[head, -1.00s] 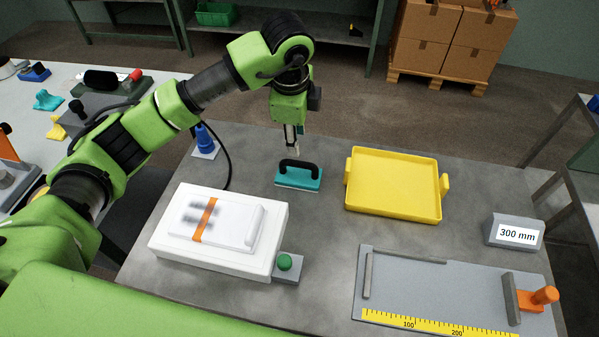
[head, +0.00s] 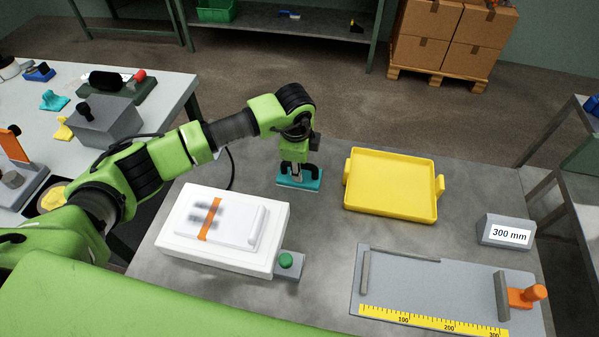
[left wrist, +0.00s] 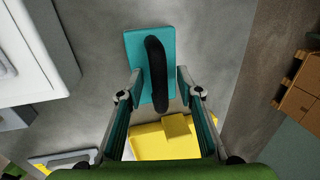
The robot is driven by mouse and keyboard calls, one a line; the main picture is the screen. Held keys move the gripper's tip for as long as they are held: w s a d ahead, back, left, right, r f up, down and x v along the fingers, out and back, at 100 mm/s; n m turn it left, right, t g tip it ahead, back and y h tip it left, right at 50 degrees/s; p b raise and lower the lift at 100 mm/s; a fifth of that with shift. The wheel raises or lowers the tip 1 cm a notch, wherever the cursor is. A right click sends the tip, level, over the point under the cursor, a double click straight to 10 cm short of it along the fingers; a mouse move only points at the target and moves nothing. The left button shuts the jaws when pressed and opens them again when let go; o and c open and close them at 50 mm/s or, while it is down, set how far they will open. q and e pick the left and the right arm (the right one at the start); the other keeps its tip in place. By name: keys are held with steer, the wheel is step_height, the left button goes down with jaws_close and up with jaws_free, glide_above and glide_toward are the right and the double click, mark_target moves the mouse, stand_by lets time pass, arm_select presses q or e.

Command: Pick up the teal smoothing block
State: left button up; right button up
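The teal smoothing block (head: 299,181) with its black arched handle lies on the grey table, left of the yellow tray (head: 390,211). My left gripper (head: 299,167) is right over the block, low at its handle. In the left wrist view the block (left wrist: 136,52) lies ahead, and its black handle (left wrist: 156,70) runs between the two fingers of my left gripper (left wrist: 158,78). The fingers are apart, with visible space on both sides of the handle. My right gripper is not in view.
A white machine (head: 215,265) with an orange strip stands left of the block, with a green button (head: 286,260) beside it. A grey measuring board (head: 430,285) with a yellow ruler lies front right, a 300 mm sign (head: 508,232) behind it. Table around the block's front is clear.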

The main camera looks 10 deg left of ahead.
arm_select(q)
jaws_close()
steer(key=shift+r, duration=0.1)
steer(key=shift+r+b, duration=0.45)
steer(key=shift+r, duration=0.05)
steer(key=s+d+r+b, duration=0.5)
steer(key=s+d+r, duration=0.2)
steer(key=d+r, duration=0.5)
steer(key=shift+s, duration=0.15)
